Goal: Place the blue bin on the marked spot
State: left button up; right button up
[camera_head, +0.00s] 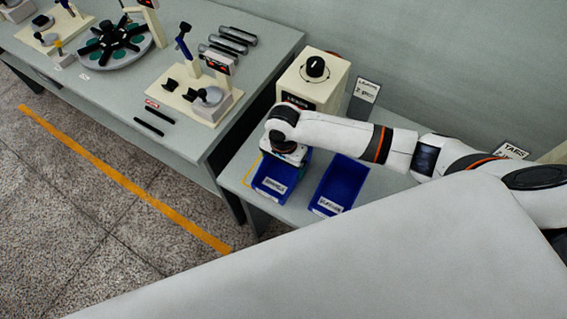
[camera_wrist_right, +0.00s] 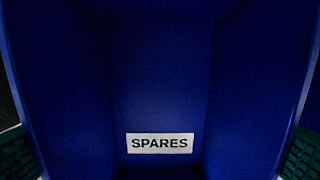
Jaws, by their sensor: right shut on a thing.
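A blue bin (camera_head: 274,182) with a white label is at the left end of the small grey table in the head view. My right gripper (camera_head: 288,153) is over it and shut on it. In the right wrist view the blue bin (camera_wrist_right: 160,80) fills the picture, with a SPARES label inside and a dark green finger pad at each lower corner. A yellow marking (camera_head: 251,171) shows on the table along the bin's left side; the rest of it is hidden. I cannot tell whether the bin touches the table. My left gripper is not in view.
A second blue bin (camera_head: 341,185) stands just right of the held one. A cream box with a black knob (camera_head: 314,78) stands behind, beside a label card (camera_head: 366,89). A larger table (camera_head: 180,75) with fixtures and dark rods is at the left.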

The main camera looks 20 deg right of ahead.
aim_at(283, 172)
jog(key=shift+f, duration=0.35)
jog(key=shift+f, duration=0.1)
jog(key=o, duration=0.7)
notch_tip(283, 172, up, 12)
jog(key=shift+r, duration=0.15)
